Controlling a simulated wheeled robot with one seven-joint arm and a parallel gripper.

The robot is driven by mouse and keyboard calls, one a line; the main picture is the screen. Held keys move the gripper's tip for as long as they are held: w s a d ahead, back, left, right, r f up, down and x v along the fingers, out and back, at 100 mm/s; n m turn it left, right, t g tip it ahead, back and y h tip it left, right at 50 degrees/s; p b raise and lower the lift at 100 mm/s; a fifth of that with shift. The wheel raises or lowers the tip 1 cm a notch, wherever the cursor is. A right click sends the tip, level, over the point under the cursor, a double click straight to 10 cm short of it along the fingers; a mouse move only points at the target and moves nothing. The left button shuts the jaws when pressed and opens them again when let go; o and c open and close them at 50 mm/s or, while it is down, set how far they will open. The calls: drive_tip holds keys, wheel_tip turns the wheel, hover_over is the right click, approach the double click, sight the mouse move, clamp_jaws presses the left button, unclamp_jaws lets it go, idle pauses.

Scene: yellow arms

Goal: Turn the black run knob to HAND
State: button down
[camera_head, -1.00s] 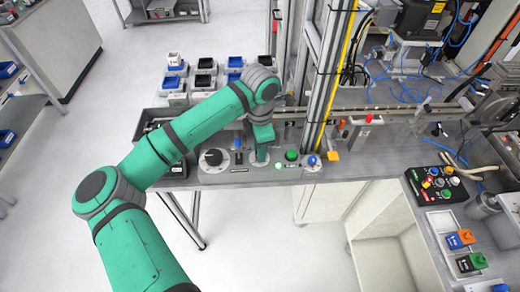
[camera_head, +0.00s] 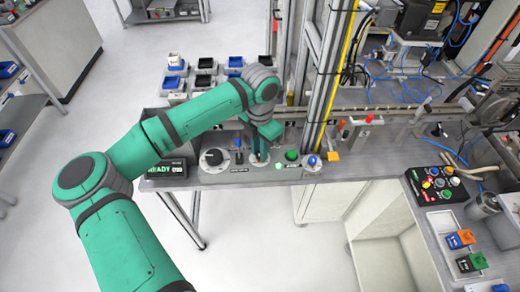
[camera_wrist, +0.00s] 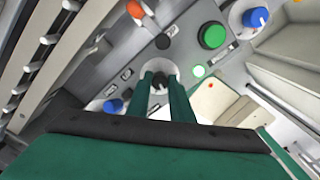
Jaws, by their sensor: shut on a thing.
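The black run knob (camera_wrist: 158,82) shows between my two fingertips in the wrist view, on the grey control panel (camera_wrist: 185,58). My gripper (camera_wrist: 163,84) is shut on it, with one green finger on each side. I cannot read the knob's position or the HAND mark.
A blue knob (camera_head: 312,160) sits right of the green button. A small blue control (camera_head: 238,143) stands left of my gripper. A display reading READY (camera_head: 163,170) is at the panel's left. Metal uprights (camera_head: 318,95) rise close behind.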

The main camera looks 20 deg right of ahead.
sight(259, 153)
drive_tip(key=n, duration=0.6)
drive_tip(key=shift+w+n, duration=0.15)
drive_tip(key=shift+n, duration=0.15)
drive_tip(key=n, duration=0.5)
drive_tip(key=shift+r+n, duration=0.1)
drive_tip(key=shift+n, duration=0.3)
drive_tip(key=c, duration=1.6)
unclamp_jaws()
drive_tip(key=shift+o, duration=0.2)
wheel_tip(259, 153, up, 11)
drive_tip(key=shift+f, duration=0.2)
